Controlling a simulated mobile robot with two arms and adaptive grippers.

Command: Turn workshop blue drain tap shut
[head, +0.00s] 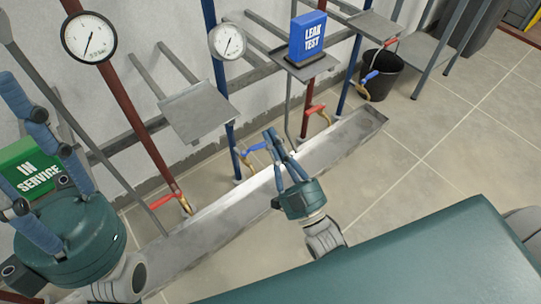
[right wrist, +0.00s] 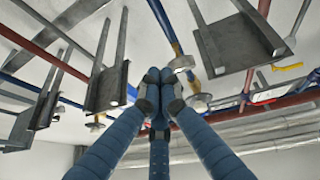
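A blue-handled tap (head: 257,147) with a brass outlet sits low on a blue pipe (head: 231,138) in the middle of the head view. My right gripper (head: 271,134) is just right of that handle, its blue fingers drawn together; I cannot tell whether they touch it. In the right wrist view the fingertips (right wrist: 158,77) meet, with nothing clearly between them. A second blue-handled tap (head: 371,76) is on the blue pipe by the bucket. Which one is the workshop tap cannot be read. My left gripper (head: 45,160) is at the far left with fingers spread, empty.
Red-handled taps (head: 177,193) (head: 315,109) sit on red pipes. A long metal channel (head: 220,219) runs along the floor below. Grey shelves (head: 200,112) jut from the wall, one with a blue LEAK TEST block (head: 308,37). A black bucket (head: 383,78) stands right; open floor (head: 440,140) lies nearby.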

